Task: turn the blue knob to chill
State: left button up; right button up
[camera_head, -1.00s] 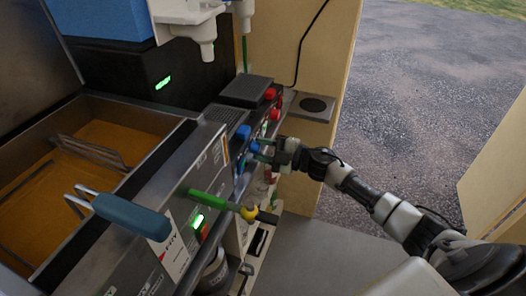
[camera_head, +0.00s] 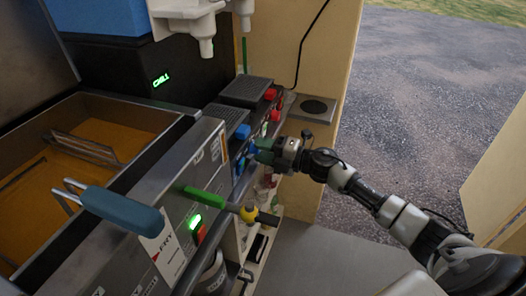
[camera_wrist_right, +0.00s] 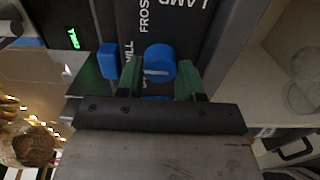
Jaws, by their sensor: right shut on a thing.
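The blue knob (camera_wrist_right: 160,60) sits on the dark front panel between the two green fingers of my right gripper (camera_wrist_right: 159,80) in the wrist view. My right gripper is shut on it. A white mark on the knob lies roughly level in that picture. The partly covered label ending in "ILL" is to the knob's left, and "FROS" is above it. In the head view my right gripper (camera_head: 258,152) reaches the panel from the right, and the knob (camera_head: 251,149) is partly hidden by the fingers. My left gripper is not in view.
Open floor lies at lower right.

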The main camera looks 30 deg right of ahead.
dwell(0.3)
jog(key=o, duration=0.9)
jog(key=b+v, duration=0.1)
jog(key=v, duration=1)
